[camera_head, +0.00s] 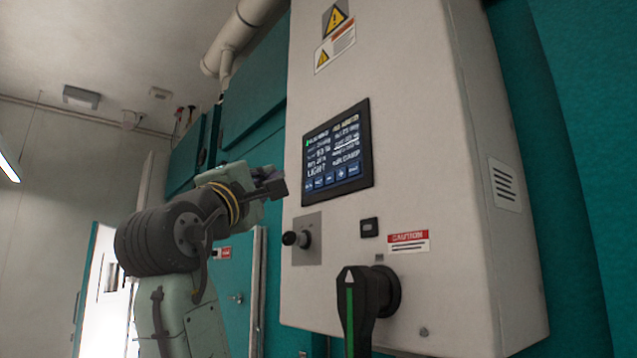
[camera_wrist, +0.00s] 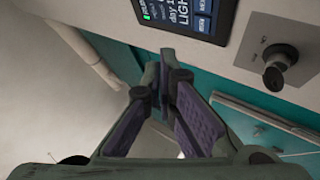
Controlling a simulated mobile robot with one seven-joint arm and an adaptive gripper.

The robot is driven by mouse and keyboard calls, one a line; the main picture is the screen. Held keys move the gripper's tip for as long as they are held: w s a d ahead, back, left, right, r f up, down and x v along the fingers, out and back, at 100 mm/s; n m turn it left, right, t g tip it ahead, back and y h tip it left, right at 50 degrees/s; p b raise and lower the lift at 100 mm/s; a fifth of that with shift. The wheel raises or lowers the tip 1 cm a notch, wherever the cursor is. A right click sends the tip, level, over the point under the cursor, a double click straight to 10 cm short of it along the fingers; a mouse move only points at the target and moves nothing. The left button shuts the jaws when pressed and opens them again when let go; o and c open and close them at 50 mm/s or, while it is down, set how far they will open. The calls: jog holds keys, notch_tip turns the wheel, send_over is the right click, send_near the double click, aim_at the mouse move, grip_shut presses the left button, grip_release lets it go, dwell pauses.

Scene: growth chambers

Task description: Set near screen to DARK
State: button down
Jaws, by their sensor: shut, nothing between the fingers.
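The near screen (camera_head: 337,151) is a dark-framed panel on the front of a pale control cabinet. It is lit, with lines of text, a large word that reads LIGHT, and a row of blue buttons (camera_head: 335,178) along its bottom. Part of the screen (camera_wrist: 190,14) also shows at the top of the wrist view, with LIGHT and some buttons. My gripper (camera_head: 280,188) is to the left of the screen, apart from it, with its fingertips pointing toward the cabinet. In the wrist view my gripper (camera_wrist: 163,75) is shut and empty.
Below the screen a black knob (camera_head: 297,239) sticks out from a metal plate. A large black rotary handle with a green stripe (camera_head: 352,310) juts out lower down. A small black switch (camera_head: 369,227) and a caution label (camera_head: 408,241) sit nearby. Free air lies left of the cabinet.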

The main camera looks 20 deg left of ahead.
jog(key=shift+w+d, duration=0.9)
jog(key=shift+w, duration=0.3)
jog(key=shift+w+d, duration=0.9)
jog(key=shift+w, duration=0.25)
jog(key=shift+w+d, duration=0.1)
jog(key=shift+w+d, duration=0.15)
jog(key=shift+w, duration=0.1)
jog(key=shift+w+d, duration=0.2)
dwell(0.4)
jog(key=shift+s+a, duration=0.45)
jog(key=shift+s, duration=0.1)
dwell(0.3)
jog(key=s+a, duration=0.1)
jog(key=s, duration=0.1)
jog(key=s+a, duration=0.2)
dwell(0.4)
